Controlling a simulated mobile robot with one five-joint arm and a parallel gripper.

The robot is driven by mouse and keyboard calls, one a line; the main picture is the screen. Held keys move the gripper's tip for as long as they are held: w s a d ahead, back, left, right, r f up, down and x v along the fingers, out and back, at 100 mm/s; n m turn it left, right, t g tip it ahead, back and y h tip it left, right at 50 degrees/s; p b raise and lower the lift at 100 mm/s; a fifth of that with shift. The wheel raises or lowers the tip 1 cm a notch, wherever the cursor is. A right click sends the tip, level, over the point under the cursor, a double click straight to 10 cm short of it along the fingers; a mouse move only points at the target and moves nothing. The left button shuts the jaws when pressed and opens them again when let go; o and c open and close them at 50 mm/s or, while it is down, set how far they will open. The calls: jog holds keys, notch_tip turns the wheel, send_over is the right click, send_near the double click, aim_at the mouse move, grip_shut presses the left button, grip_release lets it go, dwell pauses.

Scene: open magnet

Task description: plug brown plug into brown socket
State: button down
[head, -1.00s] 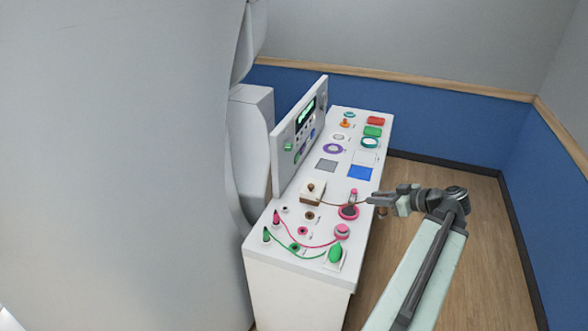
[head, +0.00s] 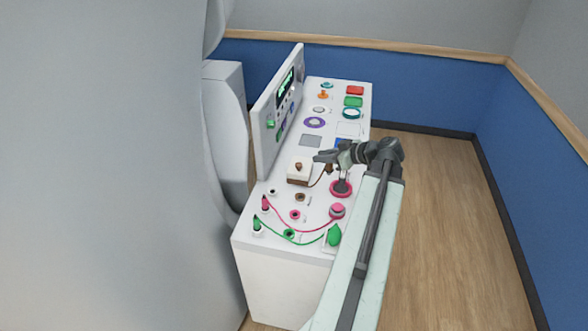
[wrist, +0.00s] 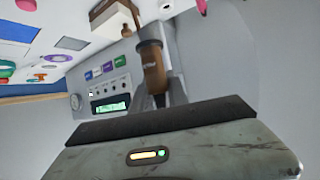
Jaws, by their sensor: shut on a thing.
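My gripper (head: 328,158) is over the console's right half, shut on the brown plug (wrist: 153,68). In the wrist view the plug stands out between the fingers; in the head view it shows small just below them. A brown cord runs from the plug to a white-and-brown box (head: 298,172) on the console. The brown socket (head: 300,197), a small brown ring, lies in the panel toward the near side of that box. The plug is apart from it, up and to the right in the picture.
A pink ring with a post (head: 341,188) stands below my arm. An upright display panel (head: 279,110) rises along the left edge. A large pale machine fills the left.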

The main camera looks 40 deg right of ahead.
jog(key=a+b+x, duration=0.1)
jog(key=b+x, duration=0.4)
jog(key=x, duration=0.8)
notch_tip(320, 180, down, 9)
jog(key=b, duration=0.8)
jog(key=shift+s+d+f, duration=0.2)
jog(key=shift+f, duration=0.05)
jog(key=shift+s+f+b, duration=0.1)
jog(key=shift+f+b, duration=1.35)
jog(key=shift+b, duration=0.3)
jog(key=shift+r, duration=0.1)
jog(key=c, duration=1.2)
grip_release()
